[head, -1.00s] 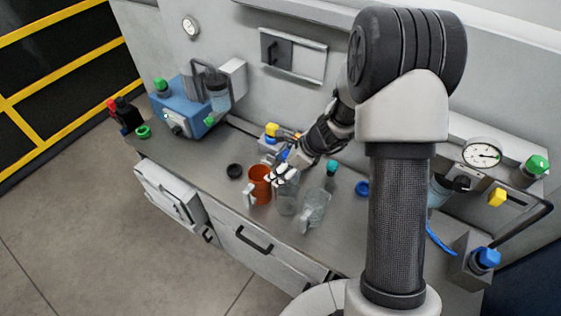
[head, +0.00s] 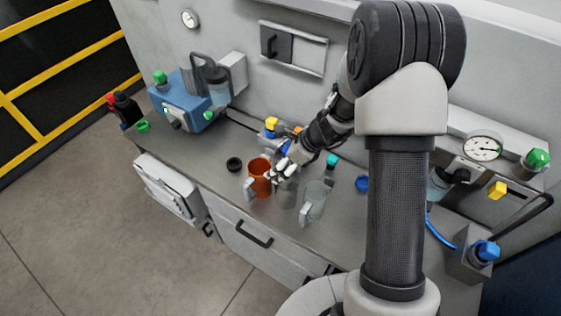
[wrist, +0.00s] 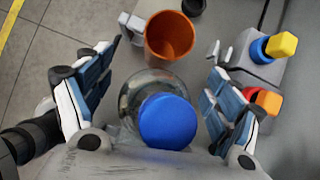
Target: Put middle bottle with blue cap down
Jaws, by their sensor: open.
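The clear bottle with the blue cap (wrist: 167,122) stands between my fingers in the wrist view, its round cap facing the camera. My gripper (wrist: 158,88) is open, with one finger on each side of the bottle and visible gaps between fingers and cap. In the head view my gripper (head: 284,170) is over the bench, and the clear body of the bottle (head: 287,195) shows below it. The cap is hard to make out there. The bottle looks upright on the bench top; its base is hard to see.
An orange mug (head: 260,178) stands close left of the bottle. A clear jug (head: 315,200) stands close to its right. A black cap (head: 234,164) and a blue ring (head: 362,184) lie on the bench. A yellow-topped fixture (wrist: 280,45) is at the wrist view's right.

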